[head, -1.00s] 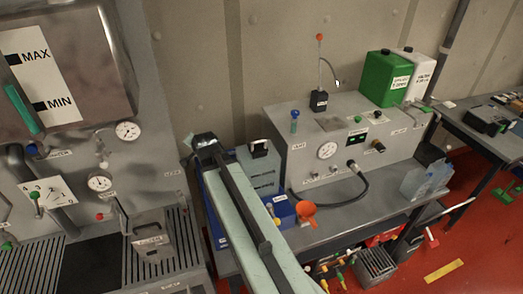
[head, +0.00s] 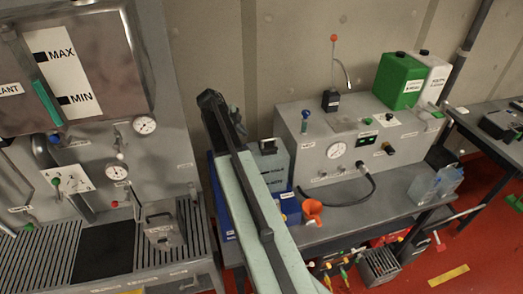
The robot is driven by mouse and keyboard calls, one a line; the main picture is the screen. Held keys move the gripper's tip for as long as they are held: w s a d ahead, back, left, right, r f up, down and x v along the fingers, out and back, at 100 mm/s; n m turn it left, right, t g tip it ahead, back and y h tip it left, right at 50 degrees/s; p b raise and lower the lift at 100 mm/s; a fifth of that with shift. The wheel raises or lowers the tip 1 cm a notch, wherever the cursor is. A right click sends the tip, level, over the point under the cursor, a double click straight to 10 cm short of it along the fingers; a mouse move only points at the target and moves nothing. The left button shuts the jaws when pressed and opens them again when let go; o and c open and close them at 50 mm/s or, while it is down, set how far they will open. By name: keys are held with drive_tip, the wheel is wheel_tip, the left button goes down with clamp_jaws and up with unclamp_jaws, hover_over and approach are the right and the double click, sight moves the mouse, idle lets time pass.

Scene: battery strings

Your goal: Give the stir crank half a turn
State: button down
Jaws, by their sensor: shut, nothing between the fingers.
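No part in the head view can be picked out with certainty as the stir crank. A black block (head: 331,99) on the grey cabinet carries an upright thin rod with an orange-red ball (head: 334,38) and a curved metal spout; I cannot tell if this is the crank. My arm reaches up from the bottom middle. My gripper (head: 222,114) is at its dark far end, small and partly hidden, shut and empty. It appears left of the black block and touches nothing that I can make out.
The grey cabinet (head: 310,168) has a gauge (head: 336,150) and hose. Green (head: 399,82) and white (head: 433,80) canisters stand on it. An orange funnel (head: 312,209) is beside my arm. A steel tank (head: 105,45) and grated bench (head: 45,255) are at left.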

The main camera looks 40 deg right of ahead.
drive_tip(key=b+x, duration=1.6)
drive_tip(key=x, duration=0.3)
drive_tip(key=shift+s+d+f, duration=0.1)
drive_tip(key=shift+s, duration=0.1)
drive_tip(key=shift+s+d+f+b, duration=0.1)
drive_tip(key=shift+d+f+b, duration=0.25)
drive_tip(key=shift+d+f, duration=0.05)
